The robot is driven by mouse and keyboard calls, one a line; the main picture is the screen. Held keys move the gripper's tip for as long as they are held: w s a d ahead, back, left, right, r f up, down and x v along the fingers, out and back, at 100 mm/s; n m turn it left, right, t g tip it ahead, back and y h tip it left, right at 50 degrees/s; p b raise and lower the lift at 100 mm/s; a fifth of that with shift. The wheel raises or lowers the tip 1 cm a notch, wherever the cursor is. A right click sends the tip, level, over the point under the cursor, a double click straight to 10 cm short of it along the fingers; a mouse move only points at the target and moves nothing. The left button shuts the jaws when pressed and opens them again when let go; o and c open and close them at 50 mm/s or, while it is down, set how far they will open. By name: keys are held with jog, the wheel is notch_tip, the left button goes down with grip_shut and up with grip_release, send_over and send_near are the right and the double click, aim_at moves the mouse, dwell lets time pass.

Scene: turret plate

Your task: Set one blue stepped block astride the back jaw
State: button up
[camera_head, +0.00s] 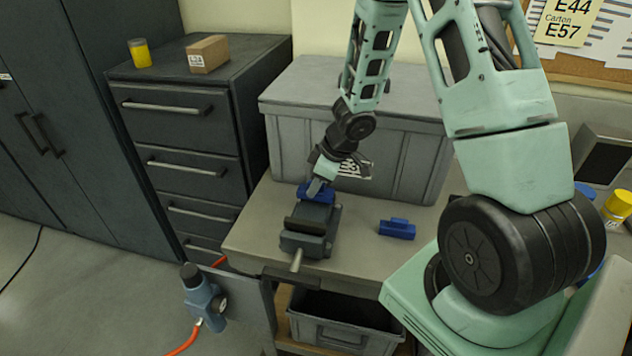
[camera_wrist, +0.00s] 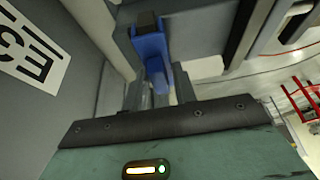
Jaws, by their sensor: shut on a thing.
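A grey vise (camera_head: 308,222) stands on the bench near its left end. Its front jaw (camera_head: 304,226) is dark and its screw points toward the front. My gripper (camera_head: 317,187) is over the back of the vise, shut on a blue stepped block (camera_head: 304,190). The held block is at the back jaw, but its seating is partly hidden by the gripper, so I cannot tell whether it touches or straddles the jaw. In the wrist view the held block (camera_wrist: 152,50) shows beyond the gripper's edge. A second blue stepped block (camera_head: 397,229) lies on the bench to the right of the vise.
A large grey lidded crate (camera_head: 405,155) stands close behind the vise. The bench (camera_head: 360,250) is clear between the vise and the loose block. A yellow-topped can (camera_head: 617,207) and more blue pieces are at the far right. A dark drawer cabinet (camera_head: 185,125) stands left.

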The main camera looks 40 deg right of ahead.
jog(key=o, duration=1)
jog(key=shift+o, duration=0.2)
jog(key=p+v, duration=0.8)
jog(key=v, duration=0.9)
jog(key=shift+s+r, duration=0.2)
jog(key=shift+r, duration=0.05)
jog(key=shift+w, duration=0.1)
jog(key=w+a+f+t+h+b, duration=0.1)
jog(key=a+b, duration=0.4)
jog(key=a, duration=0.2)
jog(key=w+a+f+t+h+b, duration=0.15)
jog(key=a+b, duration=0.25)
jog(key=a, duration=0.4)
jog(key=s+a+f+g+b, duration=0.2)
jog(key=s+a, duration=0.4)
jog(key=s, duration=0.4)
jog(key=s+a+f+g+b, duration=0.3)
jog(key=s+a, duration=0.4)
jog(key=s, duration=0.4)
jog(key=shift+s+a+g+b, duration=0.35)
jog(key=shift+g+b, duration=0.1)
jog(key=shift+b, duration=0.6)
